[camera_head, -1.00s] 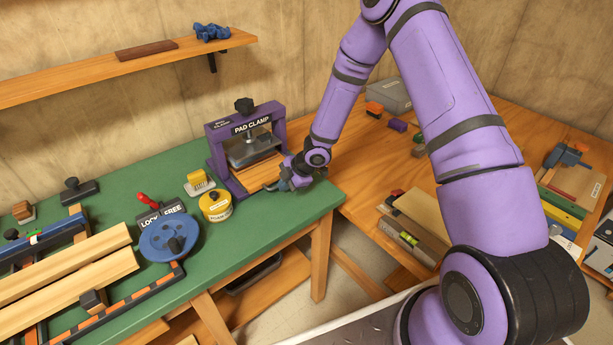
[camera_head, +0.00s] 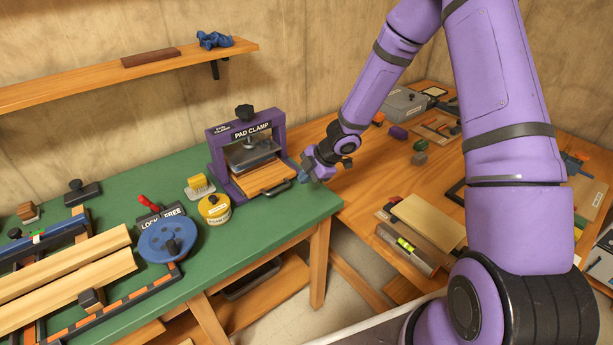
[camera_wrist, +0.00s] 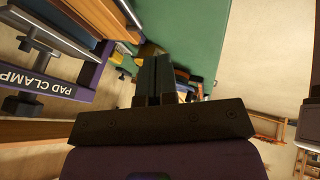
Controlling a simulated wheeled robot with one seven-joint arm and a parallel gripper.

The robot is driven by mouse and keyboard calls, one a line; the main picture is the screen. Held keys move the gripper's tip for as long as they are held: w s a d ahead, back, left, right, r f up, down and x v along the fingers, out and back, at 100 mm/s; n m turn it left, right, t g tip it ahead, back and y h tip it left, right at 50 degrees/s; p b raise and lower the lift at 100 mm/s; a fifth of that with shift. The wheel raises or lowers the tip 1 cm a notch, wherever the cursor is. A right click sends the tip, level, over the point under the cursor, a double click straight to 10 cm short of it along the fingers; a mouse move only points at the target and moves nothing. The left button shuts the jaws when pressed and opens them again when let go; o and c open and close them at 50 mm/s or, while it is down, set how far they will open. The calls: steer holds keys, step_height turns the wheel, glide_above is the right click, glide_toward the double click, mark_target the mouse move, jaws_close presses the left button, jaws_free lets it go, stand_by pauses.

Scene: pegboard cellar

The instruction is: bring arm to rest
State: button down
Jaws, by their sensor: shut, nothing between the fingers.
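My gripper (camera_head: 307,167) is at the end of my purple arm, just right of the pad clamp, above the right end of the green bench top. In the wrist view its dark fingers (camera_wrist: 154,80) are together with nothing between them. The purple pad clamp (camera_head: 219,150) stands upright on the green bench, with a wooden board (camera_head: 263,177) with a dark handle in its opening. The clamp also shows sideways at the left of the wrist view (camera_wrist: 75,92). My gripper looks apart from the clamp and the board.
The green bench (camera_head: 281,215) holds a yellow tin (camera_head: 214,209), a blue round lock wheel (camera_head: 168,240) and long wooden boards (camera_head: 70,265). A wooden table (camera_head: 355,190) with tools stands at right. A wall shelf (camera_head: 130,70) hangs above. Floor shows between bench and table.

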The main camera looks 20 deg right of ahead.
steer(key=s+d+r+m+t+h, duration=0.1)
steer(key=s+d+r+m+h, duration=0.25)
steer(key=r, duration=0.55)
steer(key=s+d+r+m+t+h, duration=0.1)
steer(key=s+d+r+m+h, duration=0.2)
steer(key=r, duration=0.6)
steer(key=s+d+r+m+t+h, duration=0.15)
steer(key=d+r+m, duration=0.25)
steer(key=r, duration=0.5)
steer(key=s+a+r+m+g+y, duration=0.1)
steer(key=s+r+m, duration=0.4)
steer(key=s, duration=0.8)
steer(key=s+a+r+m+y, duration=0.1)
steer(key=s+r+m, duration=0.4)
steer(key=s, duration=0.7)
steer(key=shift+s+a+r+g, duration=0.15)
steer(key=shift+s+a+g, duration=0.25)
steer(key=shift+a, duration=0.35)
